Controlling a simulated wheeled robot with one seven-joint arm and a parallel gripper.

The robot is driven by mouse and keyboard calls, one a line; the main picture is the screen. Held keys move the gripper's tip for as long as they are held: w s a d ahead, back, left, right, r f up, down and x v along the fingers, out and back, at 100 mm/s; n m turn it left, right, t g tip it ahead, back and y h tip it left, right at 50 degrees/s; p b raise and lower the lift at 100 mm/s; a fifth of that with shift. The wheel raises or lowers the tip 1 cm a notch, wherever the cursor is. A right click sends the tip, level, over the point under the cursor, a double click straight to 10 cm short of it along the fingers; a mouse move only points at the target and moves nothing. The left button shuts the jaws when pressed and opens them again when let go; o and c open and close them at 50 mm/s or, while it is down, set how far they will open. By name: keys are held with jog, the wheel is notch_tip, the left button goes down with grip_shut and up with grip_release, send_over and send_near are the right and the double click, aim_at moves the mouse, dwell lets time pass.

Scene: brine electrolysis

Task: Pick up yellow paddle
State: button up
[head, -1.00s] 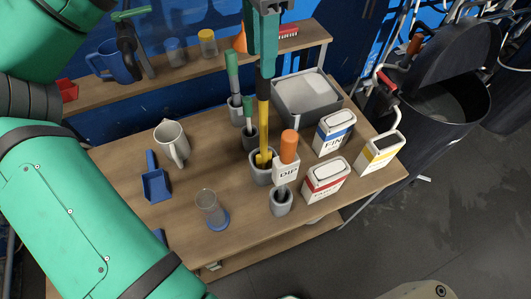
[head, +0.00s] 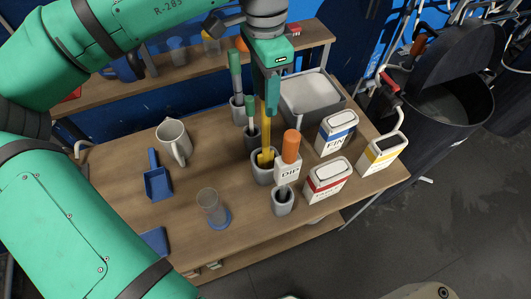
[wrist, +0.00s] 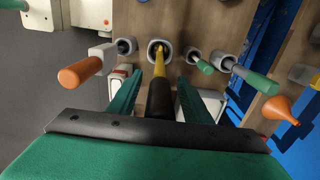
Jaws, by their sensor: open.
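The yellow paddle (head: 266,132) stands upright in a grey holder (head: 262,171) on the wooden table; its yellow shaft and lower end show in the head view. In the wrist view the paddle (wrist: 159,66) has a black upper handle that reaches up between the two fingers. My gripper (head: 267,108) is directly above the holder, pointing down, with its fingers around the handle. In the wrist view my gripper (wrist: 156,92) is open, one finger on each side of the handle. The top of the handle is hidden by my gripper in the head view.
An orange-handled tool (head: 291,147) with a "DIP" label stands close by on the right. Green-handled tools (head: 236,75) stand in holders on the left. A grey bin (head: 312,98) and several cartons (head: 328,178) are to the right.

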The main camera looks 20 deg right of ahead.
grip_shut()
dwell(0.3)
